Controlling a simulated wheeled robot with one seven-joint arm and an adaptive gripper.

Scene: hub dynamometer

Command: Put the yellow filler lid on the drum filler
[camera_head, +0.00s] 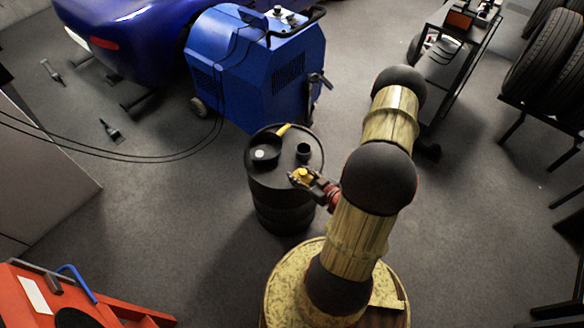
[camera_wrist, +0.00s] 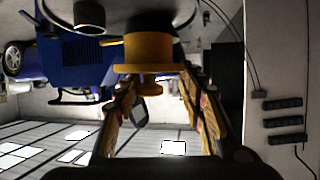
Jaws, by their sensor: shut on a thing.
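The black drum (camera_head: 287,200) stands on the floor left of my arm. A short dark filler neck (camera_head: 304,151) rises from its top, and it is open upward. The yellow filler lid (camera_head: 302,175) is at the drum's near right rim, with my gripper (camera_head: 312,181) shut on it. In the wrist view, the lid (camera_wrist: 148,52) has a wide flange and a knob between the fingertips of my gripper (camera_wrist: 157,84). A dark cylinder (camera_wrist: 90,13) shows beside the lid there. I cannot tell whether the lid touches the drum.
A round black cup (camera_head: 265,154) and a yellow strip (camera_head: 284,129) are on the drum top. A blue machine (camera_head: 260,70) stands just behind the drum. A cart (camera_head: 455,55) and tyres (camera_head: 545,60) are at the right. Cables cross the floor at left.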

